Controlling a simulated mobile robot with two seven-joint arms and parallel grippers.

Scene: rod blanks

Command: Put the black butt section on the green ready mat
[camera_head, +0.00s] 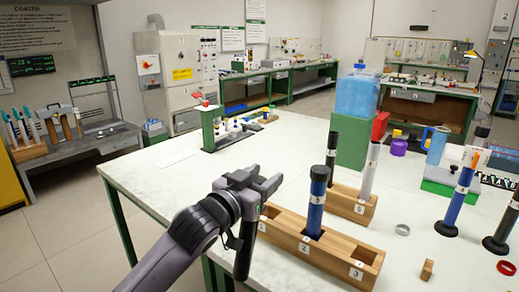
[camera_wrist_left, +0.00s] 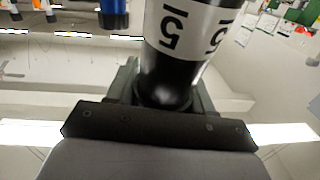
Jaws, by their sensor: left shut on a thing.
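My left gripper (camera_head: 262,186) is shut on a black butt section (camera_head: 243,258), which hangs down from it at the left end of the front wooden rack. In the left wrist view the black section (camera_wrist_left: 165,82) stands between the jaws and bears a white label with a 5. The jaws hide part of it. I cannot clearly make out a green ready mat in either view. My right gripper is not in view.
The front wooden rack (camera_head: 329,262) holds a blue section (camera_head: 316,204) in slot 2; slot 3 is empty. A second rack (camera_head: 347,207) behind holds a black and a pale rod. Several rods stand upright at the right.

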